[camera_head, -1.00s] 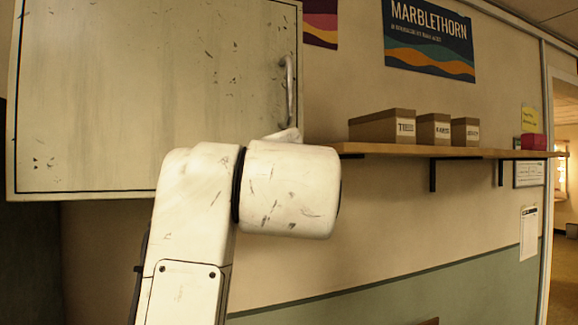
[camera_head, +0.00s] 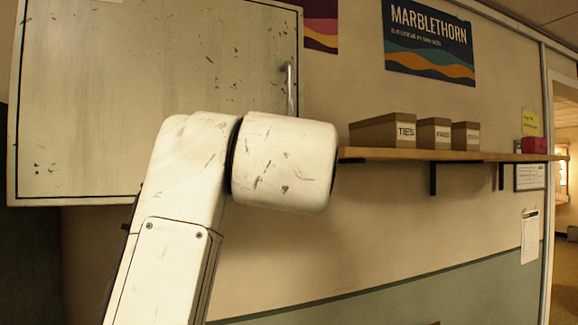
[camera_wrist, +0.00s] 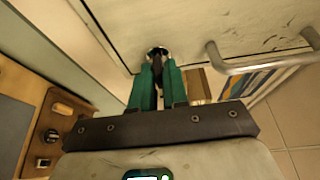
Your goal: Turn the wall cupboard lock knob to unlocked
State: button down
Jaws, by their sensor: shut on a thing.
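The pale, scratched wall cupboard (camera_head: 150,90) hangs at the upper left in the head view, its door shut. It also shows along the top of the wrist view (camera_wrist: 210,22). The lock knob (camera_wrist: 157,50) is a small round fitting near the door's edge in the wrist view, with a metallic rim and a dark middle. My gripper (camera_wrist: 157,68) has green fingers shut on the knob, hiding part of it. Whether the knob stands at locked or unlocked cannot be told. In the head view my arm hides the knob and gripper.
A metal bar handle (camera_head: 290,88) stands out from the door; in the wrist view it is just right of my fingers (camera_wrist: 255,62). A wooden shelf (camera_head: 400,154) with labelled boxes (camera_head: 385,131) runs right of the cupboard.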

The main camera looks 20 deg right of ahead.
jog(key=c, duration=1.2)
grip_release()
jog(key=b+v, duration=0.3)
jog(key=v, duration=0.7)
jog(key=shift+s+a, duration=0.1)
jog(key=shift+s, duration=0.3)
